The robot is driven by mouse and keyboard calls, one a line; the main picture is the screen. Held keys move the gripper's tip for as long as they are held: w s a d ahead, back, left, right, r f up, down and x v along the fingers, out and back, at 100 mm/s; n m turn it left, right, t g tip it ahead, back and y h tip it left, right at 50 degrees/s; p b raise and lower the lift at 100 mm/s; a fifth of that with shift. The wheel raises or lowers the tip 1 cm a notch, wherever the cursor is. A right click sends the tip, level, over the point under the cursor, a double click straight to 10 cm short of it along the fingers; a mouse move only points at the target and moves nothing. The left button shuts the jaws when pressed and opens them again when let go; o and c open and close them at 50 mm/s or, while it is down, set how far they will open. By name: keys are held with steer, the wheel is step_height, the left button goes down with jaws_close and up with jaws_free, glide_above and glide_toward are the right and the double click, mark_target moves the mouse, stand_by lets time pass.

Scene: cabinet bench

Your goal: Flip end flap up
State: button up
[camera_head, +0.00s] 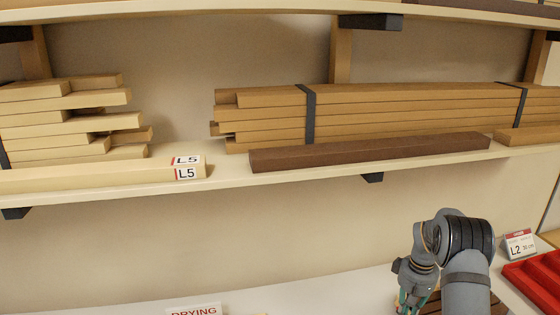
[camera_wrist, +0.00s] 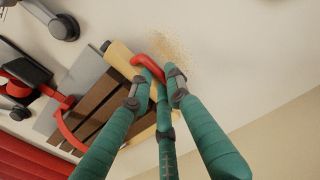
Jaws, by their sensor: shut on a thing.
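In the wrist view a wooden piece with dark brown slats (camera_wrist: 97,112) and a pale wooden end strip (camera_wrist: 120,56) lies on the pale bench. A red curved bar (camera_wrist: 149,62) stands at its end, by the pale strip. My gripper (camera_wrist: 156,84) has teal fingers closed in on this red bar, and they hide its lower part. I cannot make out which part is the end flap. In the head view my gripper (camera_head: 406,301) is low at the right, largely cut off by the bottom edge, with the slatted piece (camera_head: 437,306) partly hidden behind my arm.
A red clamp-like part (camera_wrist: 66,127), a grey plate (camera_wrist: 84,72) and a dark tool (camera_wrist: 28,72) lie left of the slats. Sawdust (camera_wrist: 172,46) is scattered beyond. A red tray (camera_head: 533,279) and an L2 label (camera_head: 520,245) are at the right. A shelf (camera_head: 228,181) holds boards above.

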steer(key=shift+r, duration=0.1)
steer(key=shift+w+d+r, duration=0.1)
steer(key=shift+d+r, duration=0.05)
stand_by(0.3)
steer(key=o, duration=0.6)
steer(key=shift+o, duration=0.2)
step_height(320, 180, up, 9)
steer(key=p, duration=0.7)
steer(key=shift+f, duration=0.2)
